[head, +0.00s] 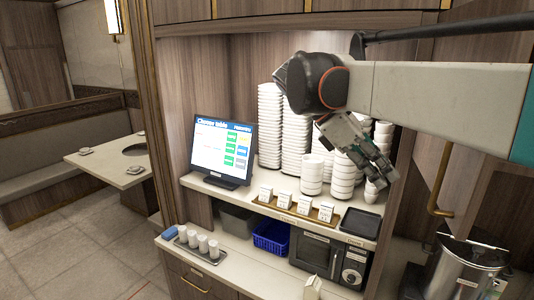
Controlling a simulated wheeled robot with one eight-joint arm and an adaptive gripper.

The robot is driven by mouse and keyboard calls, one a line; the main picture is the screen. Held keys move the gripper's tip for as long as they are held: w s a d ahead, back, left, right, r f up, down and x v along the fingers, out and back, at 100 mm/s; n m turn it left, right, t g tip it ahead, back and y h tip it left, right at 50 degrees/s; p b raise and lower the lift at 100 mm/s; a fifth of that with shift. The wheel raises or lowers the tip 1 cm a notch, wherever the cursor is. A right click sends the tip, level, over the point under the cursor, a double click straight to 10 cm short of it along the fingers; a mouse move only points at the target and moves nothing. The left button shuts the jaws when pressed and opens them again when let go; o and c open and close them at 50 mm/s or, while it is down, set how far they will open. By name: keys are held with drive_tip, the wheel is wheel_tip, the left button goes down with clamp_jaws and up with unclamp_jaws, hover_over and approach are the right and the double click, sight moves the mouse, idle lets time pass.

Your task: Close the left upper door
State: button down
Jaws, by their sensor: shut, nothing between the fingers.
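A row of wooden upper cabinet fronts runs along the top edge of the head view, and only their lower strips show. The leftmost front (183,11) and the one beside it (260,8) are split by thin brass trim. I cannot tell for sure which is the left upper door, or whether it stands ajar, because the picture cuts it off. My gripper (383,177) is shut and empty. It points down in front of the stacked white bowls, well below the cabinet fronts. My arm crosses the upper right and hides part of the alcove.
A lit ordering screen (221,150) stands on the shelf left of stacked white bowls (296,125). Below are a blue basket (271,236), a microwave (329,258) and a tray of cups (197,244). A steel pot (470,268) stands at right. Open floor (90,255) lies left.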

drive_tip(key=s+d+f+p, duration=0.2)
drive_tip(key=s+d+f, duration=0.2)
drive_tip(key=d, duration=0.5)
drive_tip(key=shift+f+p, duration=0.35)
drive_tip(key=shift+f, duration=0.5)
